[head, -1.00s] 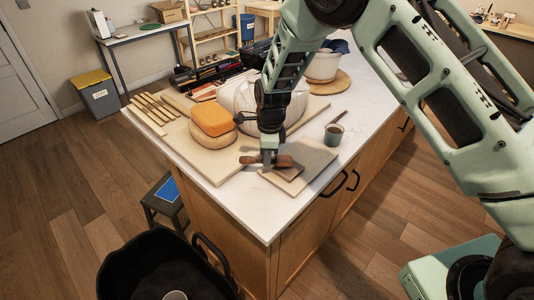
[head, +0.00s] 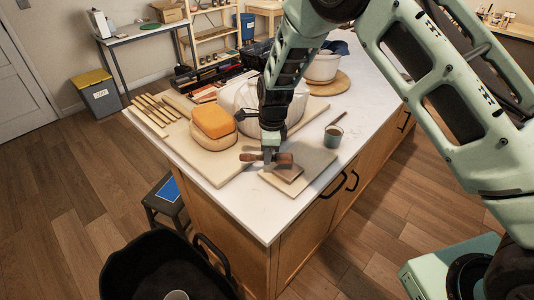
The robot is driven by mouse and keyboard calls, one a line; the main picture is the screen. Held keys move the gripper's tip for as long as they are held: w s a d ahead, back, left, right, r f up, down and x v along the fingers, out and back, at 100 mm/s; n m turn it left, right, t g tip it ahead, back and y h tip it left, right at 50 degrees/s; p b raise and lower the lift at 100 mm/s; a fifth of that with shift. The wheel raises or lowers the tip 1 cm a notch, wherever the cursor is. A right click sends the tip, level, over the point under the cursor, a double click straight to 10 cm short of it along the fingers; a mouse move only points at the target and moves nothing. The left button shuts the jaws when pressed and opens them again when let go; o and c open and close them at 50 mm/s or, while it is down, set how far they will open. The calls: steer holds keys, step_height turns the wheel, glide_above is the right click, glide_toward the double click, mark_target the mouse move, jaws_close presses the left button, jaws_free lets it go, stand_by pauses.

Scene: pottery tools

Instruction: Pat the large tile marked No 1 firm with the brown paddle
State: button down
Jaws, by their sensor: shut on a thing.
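My gripper (head: 270,158) is shut on the brown paddle (head: 284,159) and points down over the front part of the worktop. The paddle lies level, its handle end to the left and its wider end to the right. Under and just right of it is a brown tile (head: 289,173) on a flat beige board (head: 313,163). The paddle hides part of the tile. I cannot read a mark on the tile, and I cannot tell whether paddle and tile touch.
A large white wrapped lump (head: 238,97) stands behind my gripper. Wooden strips (head: 150,115) lie at the far left. The front worktop corner is clear.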

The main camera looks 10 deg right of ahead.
step_height(320, 180, down, 4)
steer(key=shift+f+b, duration=0.1)
steer(key=shift+b, duration=1.05)
step_height(320, 180, up, 4)
steer(key=p, duration=0.3)
steer(key=shift+r, duration=0.2)
